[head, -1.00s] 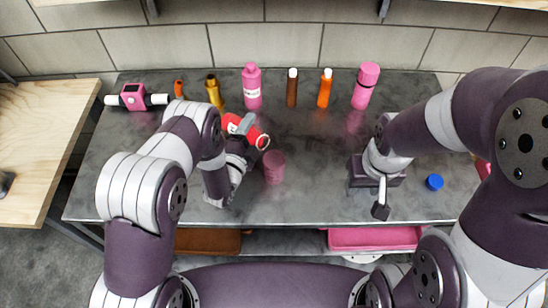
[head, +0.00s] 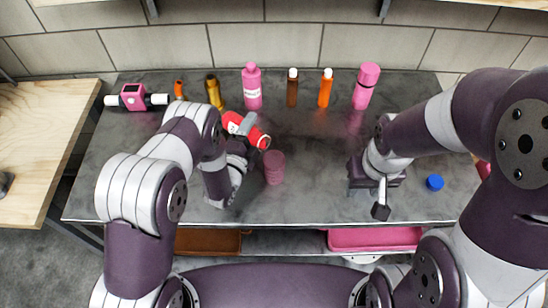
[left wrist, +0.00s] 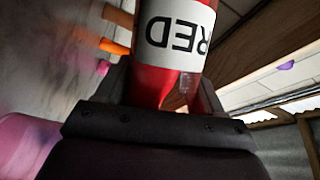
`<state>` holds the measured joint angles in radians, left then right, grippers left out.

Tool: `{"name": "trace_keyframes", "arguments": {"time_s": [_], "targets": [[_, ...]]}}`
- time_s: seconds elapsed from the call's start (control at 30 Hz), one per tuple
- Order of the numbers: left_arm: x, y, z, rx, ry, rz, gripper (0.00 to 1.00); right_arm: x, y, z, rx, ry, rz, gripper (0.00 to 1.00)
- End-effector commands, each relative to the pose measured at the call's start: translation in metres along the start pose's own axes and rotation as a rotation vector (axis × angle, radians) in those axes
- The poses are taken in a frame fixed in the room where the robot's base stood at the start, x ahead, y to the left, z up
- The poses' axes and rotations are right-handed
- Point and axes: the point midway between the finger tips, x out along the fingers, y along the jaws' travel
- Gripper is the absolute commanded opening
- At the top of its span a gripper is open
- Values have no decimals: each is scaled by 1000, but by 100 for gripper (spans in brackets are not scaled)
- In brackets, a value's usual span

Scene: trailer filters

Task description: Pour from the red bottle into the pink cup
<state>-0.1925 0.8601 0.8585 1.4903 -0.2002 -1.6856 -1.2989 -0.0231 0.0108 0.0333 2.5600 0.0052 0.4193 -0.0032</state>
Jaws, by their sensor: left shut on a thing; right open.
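The red bottle (head: 258,137) with a white label is tilted in the head view, its open mouth pointing right and down toward the pink cup. My left gripper (head: 240,133) is shut around its body. In the left wrist view the red bottle (left wrist: 160,82) lies between the fingers, its label reading "RED". The pink cup (head: 275,168) stands upright on the grey table, just below and right of the bottle's mouth. A blurred pink shape at the left of the wrist view may be the cup; I cannot tell. My right gripper (head: 380,198) is open and empty over the table's right half.
Along the back stand a pink bottle (head: 252,87), a brown bottle (head: 292,88), an orange bottle (head: 325,88) and a tall pink bottle (head: 366,86). A blue cap (head: 435,183) lies at the right. The grey table (head: 315,195) is clear between the cup and my right gripper.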

Motion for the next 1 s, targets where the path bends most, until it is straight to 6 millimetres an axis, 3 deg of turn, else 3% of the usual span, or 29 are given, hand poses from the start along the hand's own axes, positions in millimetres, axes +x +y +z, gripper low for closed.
{"name": "trace_keyframes", "arguments": {"time_s": [1.0], "targets": [[-1,-5,-5,57,10,-25,25,2,0,0,0,0,0,43]]}}
